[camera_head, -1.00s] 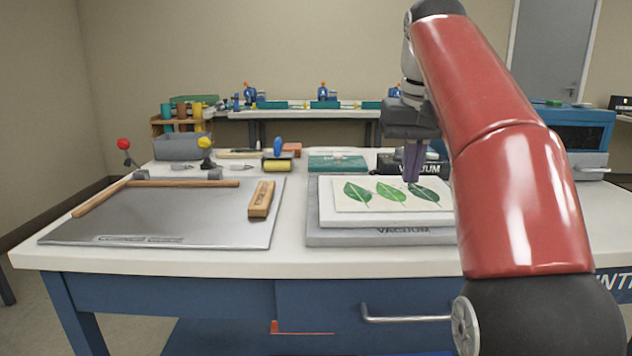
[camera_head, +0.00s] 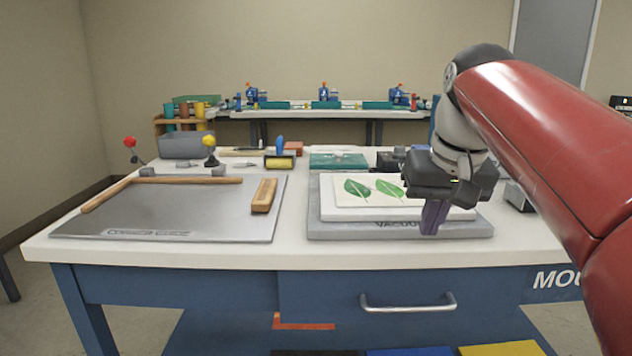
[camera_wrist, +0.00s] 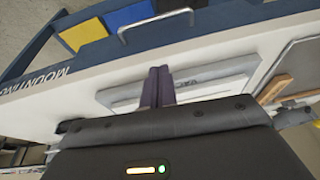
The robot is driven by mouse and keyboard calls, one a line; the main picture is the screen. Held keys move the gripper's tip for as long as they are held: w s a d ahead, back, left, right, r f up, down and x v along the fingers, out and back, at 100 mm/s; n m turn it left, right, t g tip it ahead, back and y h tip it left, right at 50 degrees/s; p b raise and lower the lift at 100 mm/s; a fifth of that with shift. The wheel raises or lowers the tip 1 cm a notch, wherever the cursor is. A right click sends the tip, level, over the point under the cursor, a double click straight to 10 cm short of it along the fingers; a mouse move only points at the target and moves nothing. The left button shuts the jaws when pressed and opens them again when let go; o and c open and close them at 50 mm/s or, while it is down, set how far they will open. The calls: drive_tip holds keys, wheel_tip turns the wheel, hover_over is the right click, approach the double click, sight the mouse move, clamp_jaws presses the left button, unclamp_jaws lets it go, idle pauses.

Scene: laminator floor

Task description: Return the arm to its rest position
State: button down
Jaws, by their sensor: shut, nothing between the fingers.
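My gripper (camera_head: 434,217) hangs over the right front part of the grey vacuum plate (camera_head: 335,228), with its purple fingers together and nothing between them. The fingers (camera_wrist: 158,86) also show shut in the wrist view, above the plate's edge. On the plate lies a white board (camera_head: 328,211) bearing a sheet with green leaf prints (camera_head: 357,188). My gripper and arm hide the right part of the sheet and of the board.
A metal sheet (camera_head: 200,205) with wooden strips and a wooden block (camera_head: 264,195) lies on the left of the table. A yellow roller (camera_head: 280,161) and a teal box (camera_head: 338,160) stand behind. A drawer handle (camera_head: 408,304) juts from the table front.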

drive_tip(key=s+f+t, duration=0.1)
drive_tip(key=s+f, duration=0.6)
drive_tip(key=f, duration=0.3)
drive_tip(key=s+a+f+t, duration=0.1)
drive_tip(key=s+f, duration=0.7)
drive_tip(key=f, duration=0.3)
drive_tip(key=shift+s+a+f+h, duration=0.15)
drive_tip(key=shift+a+f+h, duration=0.05)
drive_tip(key=shift+h, duration=0.1)
